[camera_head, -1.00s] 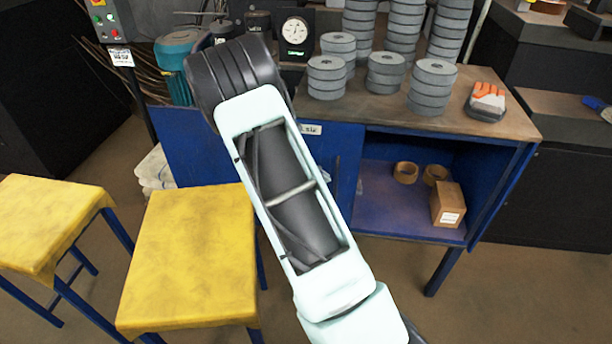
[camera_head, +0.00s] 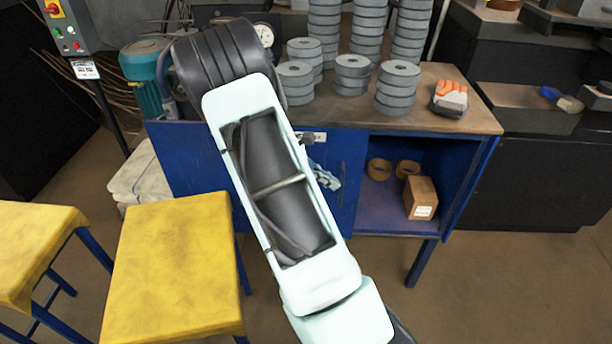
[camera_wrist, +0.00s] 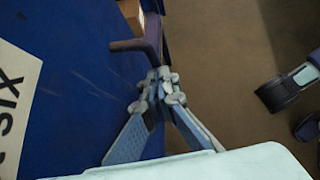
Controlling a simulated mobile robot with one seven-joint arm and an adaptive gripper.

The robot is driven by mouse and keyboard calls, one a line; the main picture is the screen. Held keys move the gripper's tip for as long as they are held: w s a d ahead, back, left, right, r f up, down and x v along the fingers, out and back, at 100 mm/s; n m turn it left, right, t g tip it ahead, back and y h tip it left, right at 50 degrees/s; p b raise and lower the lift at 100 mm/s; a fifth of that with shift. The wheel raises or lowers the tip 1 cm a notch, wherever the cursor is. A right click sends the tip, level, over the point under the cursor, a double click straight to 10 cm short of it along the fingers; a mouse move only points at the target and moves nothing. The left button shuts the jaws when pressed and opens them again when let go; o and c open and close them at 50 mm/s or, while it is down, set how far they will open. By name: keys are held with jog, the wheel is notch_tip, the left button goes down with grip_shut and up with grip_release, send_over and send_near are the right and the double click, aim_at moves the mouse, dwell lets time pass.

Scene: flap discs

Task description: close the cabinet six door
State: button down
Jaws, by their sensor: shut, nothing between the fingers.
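The cabinet six door is a blue panel (camera_head: 350,150) with a small white label (camera_head: 315,137) and an upright handle near its right edge. The label reads SIX in the wrist view (camera_wrist: 15,105), where the handle (camera_wrist: 152,35) is a dark bar. The right part of the cabinet is open beside the door. My gripper (camera_wrist: 160,85) is shut and empty, with its fingertips at the near end of the handle; I cannot tell whether they touch. In the head view my gripper (camera_head: 325,178) shows in front of the door, left of the handle. My arm hides much of the door.
A cardboard box (camera_head: 421,198) and two brown rolls (camera_head: 393,169) lie inside the open compartment. Stacked grey discs (camera_head: 397,88) and a glove (camera_head: 450,98) are on the bench top. Yellow stools (camera_head: 175,265) stand at front left. The floor at front right is clear.

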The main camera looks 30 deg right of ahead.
jog(key=s+d+p, duration=0.1)
jog(key=s+d, duration=0.8)
jog(key=d, duration=0.4)
jog(key=s+d+p, duration=0.1)
jog(key=s+d, duration=0.8)
jog(key=d, duration=0.5)
jog(key=shift+d, duration=0.15)
jog(key=shift+s+r, duration=0.15)
jog(key=w+a+r+p, duration=0.1)
jog(key=w+a+r, duration=0.1)
jog(key=a, duration=0.3)
jog(key=w+a+r+p, duration=0.2)
jog(key=a+r, duration=0.2)
jog(key=a, duration=0.2)
jog(key=shift+w+r, duration=0.25)
jog(key=shift+w, duration=0.15)
